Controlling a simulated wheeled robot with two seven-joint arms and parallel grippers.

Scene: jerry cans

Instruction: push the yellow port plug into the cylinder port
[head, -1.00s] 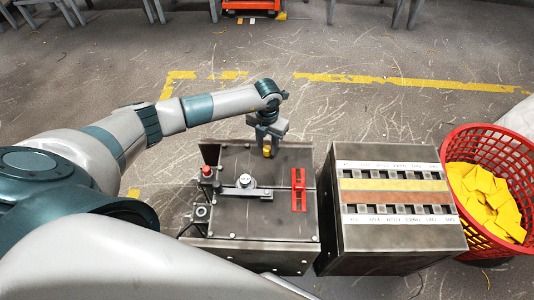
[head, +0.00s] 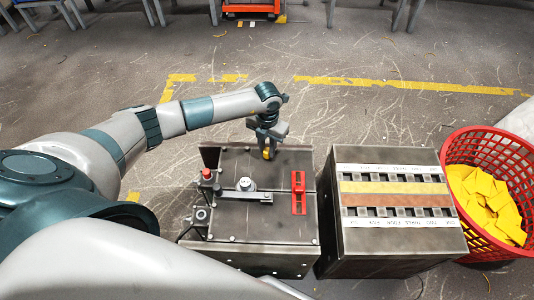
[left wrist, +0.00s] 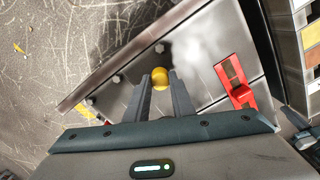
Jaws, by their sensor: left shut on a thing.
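My left gripper (head: 266,148) is shut on the yellow port plug (head: 267,154), over the far edge of the steel box (head: 275,220). In the left wrist view, the plug (left wrist: 160,76) shows as a yellow round shape between the two fingertips, in front of the box's grey surface. I cannot tell whether the plug touches the box. The cylinder port itself cannot be made out; the plug and fingers may hide it. My right gripper is not in view.
The box top carries a red button (head: 207,174), a round pale knob (head: 246,184) and a red bracket (head: 298,193). A second steel box (head: 390,240) with slotted, labelled strips stands to the right. A red basket (head: 455,160) of yellow pieces stands farther right.

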